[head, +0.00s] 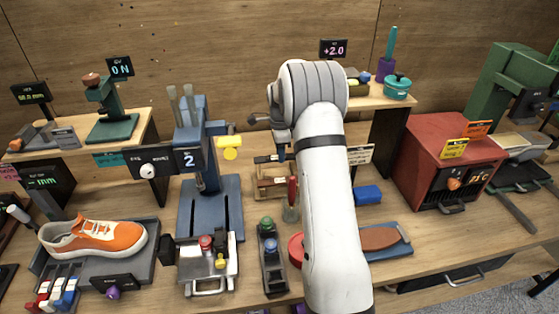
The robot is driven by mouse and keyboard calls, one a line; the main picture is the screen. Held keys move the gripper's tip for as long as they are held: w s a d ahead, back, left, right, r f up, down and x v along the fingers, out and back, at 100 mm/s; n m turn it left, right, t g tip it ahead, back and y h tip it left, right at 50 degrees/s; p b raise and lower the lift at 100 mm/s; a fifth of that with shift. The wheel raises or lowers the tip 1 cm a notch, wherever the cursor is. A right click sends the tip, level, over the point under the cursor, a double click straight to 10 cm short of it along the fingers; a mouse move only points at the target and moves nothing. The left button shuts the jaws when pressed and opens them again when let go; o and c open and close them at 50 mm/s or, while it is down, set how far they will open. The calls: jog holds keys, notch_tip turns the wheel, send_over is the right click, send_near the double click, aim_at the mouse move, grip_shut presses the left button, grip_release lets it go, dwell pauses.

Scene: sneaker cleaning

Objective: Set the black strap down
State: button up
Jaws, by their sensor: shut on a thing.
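My white arm rises through the middle of the view, and its grey upper joint bends away at the top. My gripper cannot be made out; the arm appears to hide it. I cannot pick out the black strap either. A dark lever-like part shows at the left of the arm's upper joint, but I cannot tell what it belongs to. An orange sneaker (92,240) with a pale sole lies on a grey tray (141,266) at the left.
A blue press (211,207) stands left of my arm. A wooden device (270,187) and a narrow black holder (275,277) are close beside the arm. A brown sole-shaped piece (380,238) lies right of it. A red box (448,150) stands further right. Bare table shows before the red box.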

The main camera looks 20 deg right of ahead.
jog(key=shift+s+f, duration=0.1)
jog(key=shift+f, duration=1.65)
jog(key=shift+f, duration=0.15)
jog(key=o, duration=1)
jog(key=shift+c, duration=0.2)
